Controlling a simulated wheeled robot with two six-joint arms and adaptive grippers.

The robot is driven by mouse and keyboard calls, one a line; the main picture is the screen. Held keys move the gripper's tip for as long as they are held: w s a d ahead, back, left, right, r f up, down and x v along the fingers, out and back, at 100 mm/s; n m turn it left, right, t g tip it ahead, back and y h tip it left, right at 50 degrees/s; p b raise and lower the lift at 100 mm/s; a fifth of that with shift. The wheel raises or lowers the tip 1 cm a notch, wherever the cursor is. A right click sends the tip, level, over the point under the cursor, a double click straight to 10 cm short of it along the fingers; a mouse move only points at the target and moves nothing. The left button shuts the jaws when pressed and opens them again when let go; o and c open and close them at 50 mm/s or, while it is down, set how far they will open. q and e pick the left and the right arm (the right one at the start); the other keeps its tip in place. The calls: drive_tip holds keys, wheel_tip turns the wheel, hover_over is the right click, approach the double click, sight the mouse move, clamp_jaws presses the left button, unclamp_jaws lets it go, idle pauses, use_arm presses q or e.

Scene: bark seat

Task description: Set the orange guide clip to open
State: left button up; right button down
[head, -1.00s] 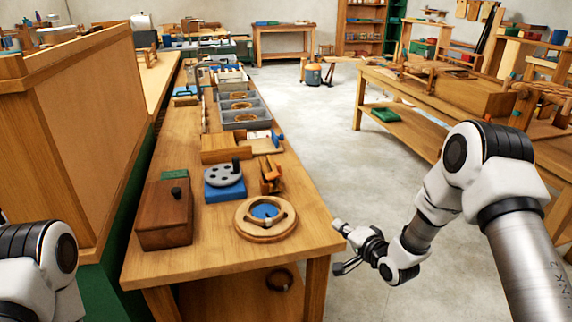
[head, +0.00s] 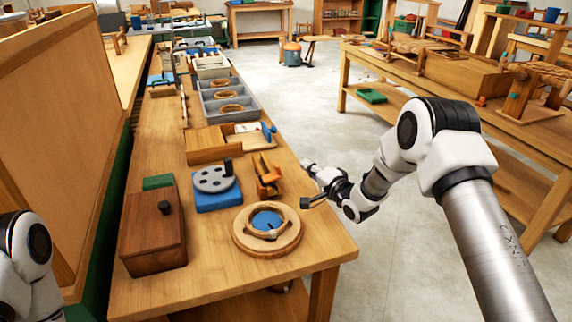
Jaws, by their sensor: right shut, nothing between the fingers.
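The orange guide clip (head: 266,175) stands on the wooden bench, near its right edge, between the blue block with a grey disc and the bench edge. It is small here, and I cannot tell its setting. My right gripper (head: 309,186) is by the bench's right edge, a short way right of the clip and apart from it. It is shut and empty. Of my left arm only a link shows at the lower left; its gripper is out of view.
The round wooden ring with a blue centre (head: 242,236) sits in front of the clip. The blue block with the grey disc (head: 216,199) and a brown lidded box (head: 152,232) stand left. A wooden tray (head: 206,155) lies behind. Open floor (head: 310,110) is at right.

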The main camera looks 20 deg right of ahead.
drive_tip(key=w+a+f, duration=0.1)
drive_tip(key=w+a, duration=0.3)
drive_tip(key=a, duration=0.1)
drive_tip(key=shift+f+p, duration=0.25)
drive_tip(key=shift+p, duration=0.15)
